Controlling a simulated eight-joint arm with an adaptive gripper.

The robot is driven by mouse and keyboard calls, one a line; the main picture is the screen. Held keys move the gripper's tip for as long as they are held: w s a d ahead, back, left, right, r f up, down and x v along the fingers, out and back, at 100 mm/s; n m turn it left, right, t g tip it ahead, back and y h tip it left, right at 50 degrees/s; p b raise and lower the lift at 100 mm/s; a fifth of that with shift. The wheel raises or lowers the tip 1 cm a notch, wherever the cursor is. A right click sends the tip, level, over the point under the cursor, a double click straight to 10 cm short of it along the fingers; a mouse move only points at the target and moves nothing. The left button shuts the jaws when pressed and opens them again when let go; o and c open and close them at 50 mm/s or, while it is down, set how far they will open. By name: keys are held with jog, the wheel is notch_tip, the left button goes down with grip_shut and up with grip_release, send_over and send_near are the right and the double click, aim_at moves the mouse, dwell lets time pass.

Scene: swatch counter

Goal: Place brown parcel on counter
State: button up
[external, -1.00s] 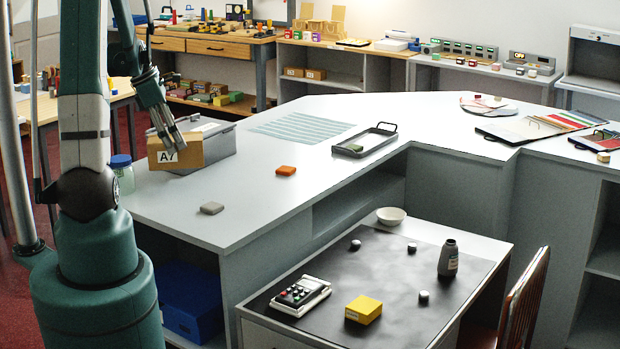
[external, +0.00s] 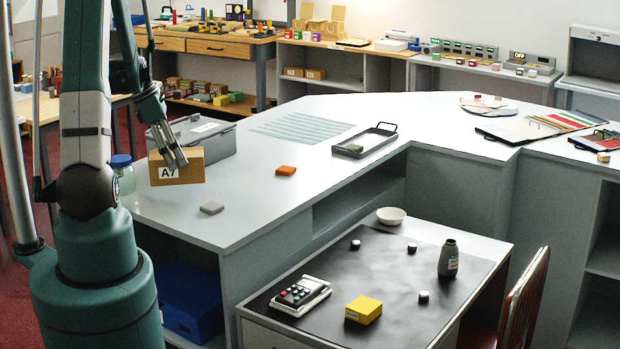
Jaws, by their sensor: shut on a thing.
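The brown parcel (external: 184,176) is a small cardboard box with a white "A7" label on its front. It is at the left end of the grey-white counter (external: 235,210), in front of a grey box. My gripper (external: 176,162) points down at the parcel and is shut on it, with its fingers over the parcel's front and top. The parcel looks low, close to the counter top. I cannot tell whether its underside touches the counter.
The grey box (external: 208,138) stands just behind the parcel. A jar with a blue lid (external: 122,175) is close on its left. A grey swatch block (external: 212,208) and an orange one (external: 286,170) lie to the right. The counter between them is clear.

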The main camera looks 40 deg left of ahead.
aim_at(177, 170)
jog(key=shift+f, duration=0.45)
jog(key=shift+f, duration=2.05)
jog(key=shift+f, duration=0.2)
jog(key=o, duration=1.1)
jog(key=shift+r, duration=0.2)
jog(key=shift+v, duration=6)
